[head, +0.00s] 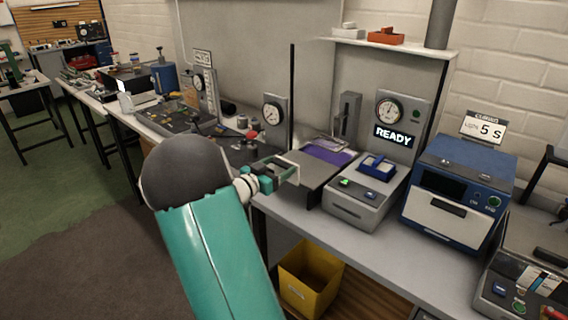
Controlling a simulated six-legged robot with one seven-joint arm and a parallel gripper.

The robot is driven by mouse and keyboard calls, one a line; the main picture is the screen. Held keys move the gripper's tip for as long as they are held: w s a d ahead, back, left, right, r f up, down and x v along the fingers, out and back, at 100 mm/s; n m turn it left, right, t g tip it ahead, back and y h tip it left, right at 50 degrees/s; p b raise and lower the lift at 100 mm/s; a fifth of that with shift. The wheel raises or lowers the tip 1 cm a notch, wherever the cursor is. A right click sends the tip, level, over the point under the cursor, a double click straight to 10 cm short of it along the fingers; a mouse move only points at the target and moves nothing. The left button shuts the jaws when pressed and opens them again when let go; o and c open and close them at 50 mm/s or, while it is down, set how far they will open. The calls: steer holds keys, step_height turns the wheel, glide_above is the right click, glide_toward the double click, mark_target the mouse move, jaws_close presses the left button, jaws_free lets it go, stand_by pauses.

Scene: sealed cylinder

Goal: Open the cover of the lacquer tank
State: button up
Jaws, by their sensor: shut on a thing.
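The lacquer tank appears to be the low grey unit on the bench, left of the READY display. A purple surface (328,150) shows at its back. A flat grey plate (316,171), which looks like its cover, lies in front of the purple. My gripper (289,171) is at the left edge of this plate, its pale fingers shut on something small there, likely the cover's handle. The fingers hide the exact contact. My teal arm fills the lower middle of the view.
A grey unit with a blue-topped tray (376,167) stands right of the tank, beside a READY display (394,136). A blue curing box (459,190) is farther right. Gauges and small parts crowd the bench to the left. A yellow bin (309,280) is below.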

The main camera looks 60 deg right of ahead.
steer(key=o, duration=1.4)
steer(key=shift+a, duration=0.15)
steer(key=a, duration=0.4)
steer(key=w+a, duration=0.1)
steer(key=a, duration=0.4)
steer(key=w+a, duration=0.1)
steer(key=a, duration=0.3)
steer(key=shift+w+a, duration=0.1)
steer(key=shift+a, duration=0.1)
